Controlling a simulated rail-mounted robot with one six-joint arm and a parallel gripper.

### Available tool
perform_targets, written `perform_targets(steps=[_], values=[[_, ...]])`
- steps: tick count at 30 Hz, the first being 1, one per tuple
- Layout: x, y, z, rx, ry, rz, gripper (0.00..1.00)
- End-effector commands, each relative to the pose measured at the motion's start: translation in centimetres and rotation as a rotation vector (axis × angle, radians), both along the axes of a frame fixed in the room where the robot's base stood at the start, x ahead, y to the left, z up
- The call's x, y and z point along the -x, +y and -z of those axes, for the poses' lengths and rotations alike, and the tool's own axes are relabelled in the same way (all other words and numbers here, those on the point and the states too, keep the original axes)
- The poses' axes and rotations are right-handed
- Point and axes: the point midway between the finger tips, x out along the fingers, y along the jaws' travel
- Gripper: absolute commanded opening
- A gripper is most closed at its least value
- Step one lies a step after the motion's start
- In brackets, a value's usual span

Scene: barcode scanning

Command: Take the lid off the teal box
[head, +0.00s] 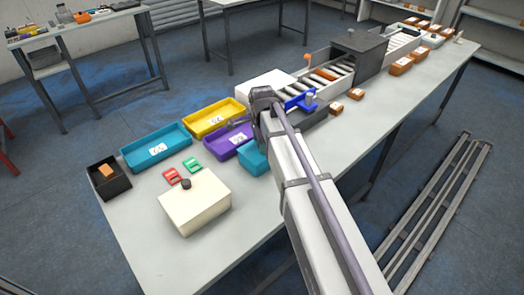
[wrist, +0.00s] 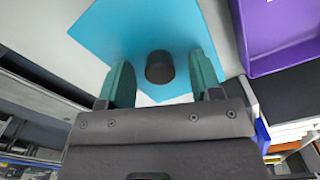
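The teal box (head: 254,158) stands on the long table, partly hidden behind my arm in the head view. In the wrist view its flat teal lid (wrist: 125,30) fills the upper middle, with a dark round knob (wrist: 160,67) on it. My gripper (wrist: 163,84) is open, its two green fingers apart. Nothing is held. The sides of the teal box are not visible in the wrist view.
A purple bin (head: 228,139) stands close beside the teal box. Yellow (head: 213,118) and teal (head: 156,147) bins stand behind. A cream box (head: 195,205) with a dark knob is at the front left. A conveyor (head: 328,75) runs to the back right.

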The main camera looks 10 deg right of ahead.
Motion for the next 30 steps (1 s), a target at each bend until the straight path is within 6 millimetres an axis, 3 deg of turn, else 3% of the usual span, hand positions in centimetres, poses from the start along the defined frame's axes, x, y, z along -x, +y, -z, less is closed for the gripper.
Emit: perform_targets(steps=[16,24,30], values=[[0.0,0.0,0.0,0.0,0.0,0.0,0.07],[0.0,0.0,-0.5,0.0,0.0,0.0,0.07],[0.0,0.0,-4.2,0.0,0.0,0.0,0.07]])
